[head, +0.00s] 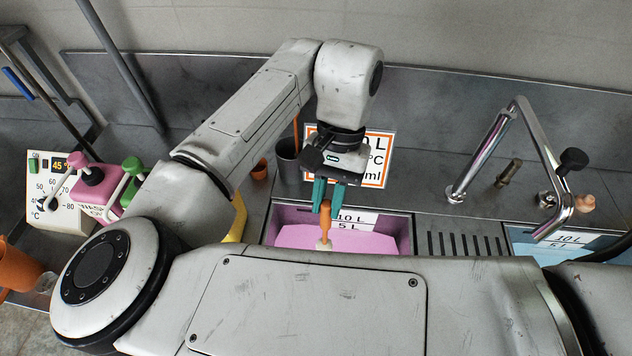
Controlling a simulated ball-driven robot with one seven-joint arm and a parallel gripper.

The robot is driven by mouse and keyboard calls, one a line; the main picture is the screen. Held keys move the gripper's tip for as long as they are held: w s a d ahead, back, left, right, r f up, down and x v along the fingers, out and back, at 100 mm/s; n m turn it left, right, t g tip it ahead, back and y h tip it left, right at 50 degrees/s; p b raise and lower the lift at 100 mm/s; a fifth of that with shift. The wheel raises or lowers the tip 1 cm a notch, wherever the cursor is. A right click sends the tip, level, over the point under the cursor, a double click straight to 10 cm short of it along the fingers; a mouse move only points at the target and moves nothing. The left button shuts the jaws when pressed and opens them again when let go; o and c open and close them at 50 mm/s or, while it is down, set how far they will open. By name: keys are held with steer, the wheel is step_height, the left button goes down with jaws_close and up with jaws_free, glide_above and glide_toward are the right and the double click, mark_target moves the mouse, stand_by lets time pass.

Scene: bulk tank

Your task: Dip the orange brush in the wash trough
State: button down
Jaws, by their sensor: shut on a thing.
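My gripper (328,192) has teal fingers and is shut on the handle of the orange brush (325,221). The brush points down, and its pale lower end shows at the pink liquid. I cannot tell whether the brush touches the liquid or hangs just above it. The wash trough (411,230) is a sunken metal basin holding pink liquid (358,239), with a 10 L and 5 L level label on its back wall. My own arm hides the trough's front part.
A sign (374,160) with an orange border stands behind the trough. A grey cup (288,160) stands behind left. A ribbed drainer (465,244) lies right, then a second basin of blue liquid (565,252) under a chrome tap (490,150). A pink canister (92,185) stands left.

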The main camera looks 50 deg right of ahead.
mark_target(326, 235)
steer(key=shift+f+b, duration=3)
steer(key=shift+f, duration=6.6)
step_height(326, 235, up, 6)
steer(key=p, duration=0.5)
steer(key=shift+p, duration=0.3)
steer(key=shift+r, duration=6.35)
steer(key=shift+s, duration=0.1)
steer(key=shift+s+f, duration=0.1)
